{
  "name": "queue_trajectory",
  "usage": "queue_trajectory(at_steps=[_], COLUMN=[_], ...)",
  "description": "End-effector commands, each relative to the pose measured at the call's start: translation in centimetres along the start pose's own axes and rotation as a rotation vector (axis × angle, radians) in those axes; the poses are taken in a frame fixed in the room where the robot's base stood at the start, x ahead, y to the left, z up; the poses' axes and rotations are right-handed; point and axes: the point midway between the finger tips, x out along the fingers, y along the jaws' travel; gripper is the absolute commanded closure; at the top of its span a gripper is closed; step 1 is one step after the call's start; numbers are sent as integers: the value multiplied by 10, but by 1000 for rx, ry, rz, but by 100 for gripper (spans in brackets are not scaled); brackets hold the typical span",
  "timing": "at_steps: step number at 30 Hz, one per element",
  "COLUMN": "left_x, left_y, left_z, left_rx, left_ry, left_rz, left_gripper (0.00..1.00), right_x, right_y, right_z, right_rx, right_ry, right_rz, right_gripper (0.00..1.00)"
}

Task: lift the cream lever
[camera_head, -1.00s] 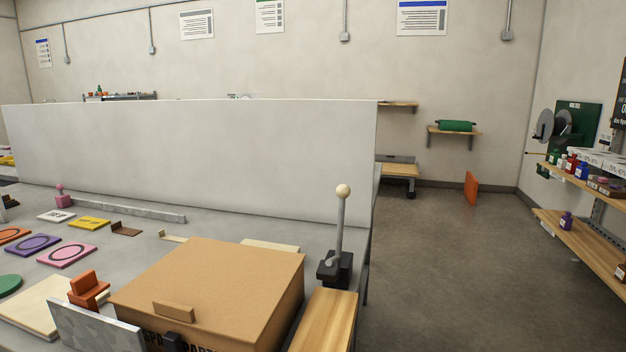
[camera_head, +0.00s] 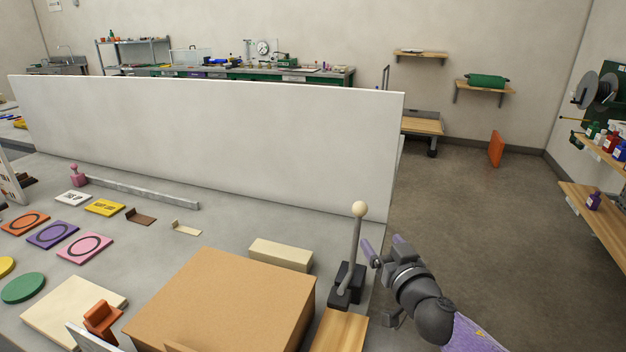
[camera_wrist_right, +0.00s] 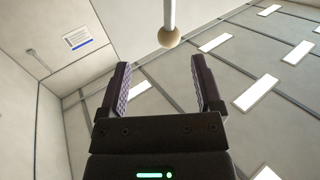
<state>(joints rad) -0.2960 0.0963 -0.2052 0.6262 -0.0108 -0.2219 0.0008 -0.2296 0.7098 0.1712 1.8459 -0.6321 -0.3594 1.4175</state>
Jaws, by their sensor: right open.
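The cream lever is a grey rod with a round cream knob (camera_head: 360,209) on top. It stands nearly upright from a dark base (camera_head: 347,284) at the bench's right edge. My right gripper (camera_head: 383,243) is just right of the rod, below the knob, open and empty. In the right wrist view, the knob (camera_wrist_right: 169,38) and part of the rod show beyond the open fingertips (camera_wrist_right: 160,75), and nothing is between the fingers. My left gripper is not in view.
A large cardboard box (camera_head: 225,305) stands left of the lever, with a cream block (camera_head: 281,254) behind it. A wooden board (camera_head: 338,333) lies in front of the lever base. A tall white panel (camera_head: 210,140) stands behind.

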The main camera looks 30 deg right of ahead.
Motion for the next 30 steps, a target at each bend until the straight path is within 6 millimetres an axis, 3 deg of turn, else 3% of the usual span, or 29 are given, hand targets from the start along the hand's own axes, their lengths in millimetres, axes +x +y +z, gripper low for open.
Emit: queue_trajectory(at_steps=[2, 5, 12, 18, 30], left_x=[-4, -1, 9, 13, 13], left_y=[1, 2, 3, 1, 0], left_z=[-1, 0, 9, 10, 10], left_rx=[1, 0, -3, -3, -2], left_ry=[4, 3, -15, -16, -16], left_rz=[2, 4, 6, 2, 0], left_gripper=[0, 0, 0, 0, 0], right_x=[-1, 10, 62, 88, 97], right_y=[-3, -4, -3, -4, -4], right_z=[-16, -17, -16, -17, -18], right_rx=[18, 25, 27, 28, 27], right_ry=[27, 34, 32, 30, 28], right_rz=[-15, -19, -14, -14, -15], right_gripper=[17, 17, 17, 17, 17])
